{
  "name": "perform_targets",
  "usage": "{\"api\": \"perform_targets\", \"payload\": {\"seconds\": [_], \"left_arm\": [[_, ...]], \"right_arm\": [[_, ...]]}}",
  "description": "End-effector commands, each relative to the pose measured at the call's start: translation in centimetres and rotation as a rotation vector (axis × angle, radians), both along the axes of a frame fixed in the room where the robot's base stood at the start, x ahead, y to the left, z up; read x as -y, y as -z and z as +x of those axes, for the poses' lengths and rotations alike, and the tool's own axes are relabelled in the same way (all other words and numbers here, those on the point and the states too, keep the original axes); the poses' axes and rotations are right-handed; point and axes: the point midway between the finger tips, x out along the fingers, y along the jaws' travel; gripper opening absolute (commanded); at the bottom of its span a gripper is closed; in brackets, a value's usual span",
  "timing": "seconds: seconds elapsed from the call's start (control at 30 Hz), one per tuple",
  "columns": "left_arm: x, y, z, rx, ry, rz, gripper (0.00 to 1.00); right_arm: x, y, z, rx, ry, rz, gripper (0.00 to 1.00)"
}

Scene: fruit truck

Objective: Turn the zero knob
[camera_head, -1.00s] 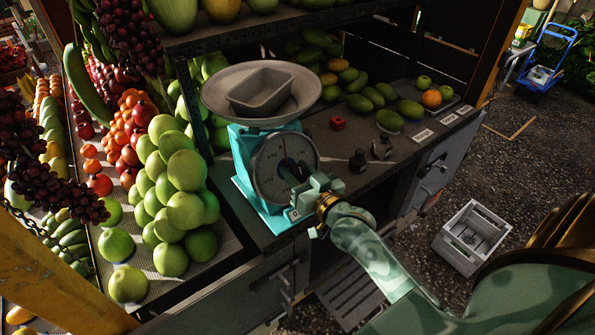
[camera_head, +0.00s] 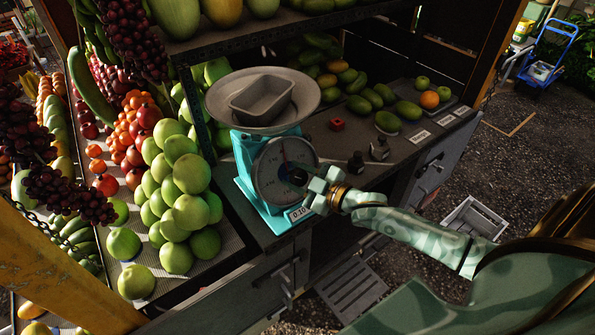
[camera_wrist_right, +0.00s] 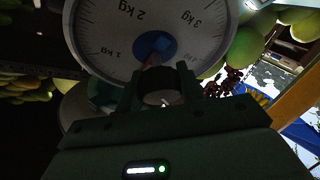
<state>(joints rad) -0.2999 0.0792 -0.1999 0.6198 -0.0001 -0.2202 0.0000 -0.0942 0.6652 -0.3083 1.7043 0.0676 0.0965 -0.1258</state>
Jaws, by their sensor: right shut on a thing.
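A teal scale (camera_head: 262,208) stands on the counter, with a round white dial (camera_head: 270,175) facing me and a metal pan (camera_head: 298,117) holding a grey tray (camera_head: 262,95). The dark zero knob (camera_head: 298,177) sits at the dial's front. My right gripper (camera_head: 307,181) is at the dial and shut on the knob. In the right wrist view the knob (camera_wrist_right: 160,88) lies between the two fingers (camera_wrist_right: 160,97), just below the dial's blue centre. The red needle is partly hidden behind it. My left gripper is not in view.
Green fruit (camera_head: 180,205) is piled left of the scale. A grey crate (camera_head: 474,216) is on the ground, partly behind my right arm.

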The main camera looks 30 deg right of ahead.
Motion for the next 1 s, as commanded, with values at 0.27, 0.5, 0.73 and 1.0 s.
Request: {"api": "perform_targets", "payload": {"seconds": [0.27, 0.5, 0.73, 1.0], "left_arm": [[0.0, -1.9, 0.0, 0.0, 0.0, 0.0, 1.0], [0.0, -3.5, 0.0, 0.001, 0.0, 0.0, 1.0], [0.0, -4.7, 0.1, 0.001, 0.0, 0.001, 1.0], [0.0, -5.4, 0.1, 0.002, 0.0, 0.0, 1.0]], "right_arm": [[0.0, -0.2, 0.0, 0.018, -0.111, -0.24, 0.15], [0.0, -0.2, 0.0, 0.032, -0.199, -0.428, 0.15], [-0.1, -0.1, -0.1, 0.043, -0.264, -0.564, 0.15], [-0.1, 0.1, -0.1, 0.05, -0.307, -0.654, 0.15]]}}
